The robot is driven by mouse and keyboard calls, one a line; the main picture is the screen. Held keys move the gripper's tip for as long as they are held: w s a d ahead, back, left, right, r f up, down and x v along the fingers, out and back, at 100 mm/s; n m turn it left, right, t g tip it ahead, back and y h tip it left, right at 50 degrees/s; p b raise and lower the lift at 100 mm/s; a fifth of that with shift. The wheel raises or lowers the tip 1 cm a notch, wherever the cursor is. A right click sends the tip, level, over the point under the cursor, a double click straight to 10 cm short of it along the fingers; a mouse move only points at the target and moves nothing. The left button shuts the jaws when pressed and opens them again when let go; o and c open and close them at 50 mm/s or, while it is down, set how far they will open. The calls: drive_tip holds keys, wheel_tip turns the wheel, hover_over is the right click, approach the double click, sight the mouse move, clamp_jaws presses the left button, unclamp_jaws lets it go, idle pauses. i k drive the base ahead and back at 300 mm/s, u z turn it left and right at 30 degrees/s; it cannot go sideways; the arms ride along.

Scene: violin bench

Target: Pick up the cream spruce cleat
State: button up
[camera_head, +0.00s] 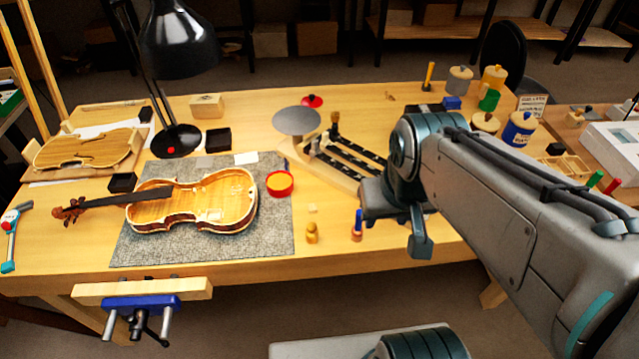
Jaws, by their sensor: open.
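A small cream piece (312,208), which looks like the spruce cleat, lies flat on the bare wood just right of the grey mat. It is too small to make out its grain. My gripper (407,232) hangs over the right part of the bench, well to the right of the cream piece and apart from it. It is open, and nothing shows between its fingers. The arm hides part of the fingers. An open violin body (190,205) lies on the grey mat (270,238), with small pale patches inside it.
A small wooden bottle (312,233) stands just below the cream piece. A blue-handled tool (357,226) stands between it and my gripper. A red tub (280,184) and a black-railed wooden fixture (345,158) lie behind. A black lamp (178,140) stands at the back left.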

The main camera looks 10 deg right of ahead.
sight(312, 209)
drive_tip(key=z, duration=2.65)
drive_tip(key=k, duration=1.15)
drive_tip(key=u, duration=1.55)
drive_tip(key=i, duration=0.5)
drive_tip(key=z, duration=0.05)
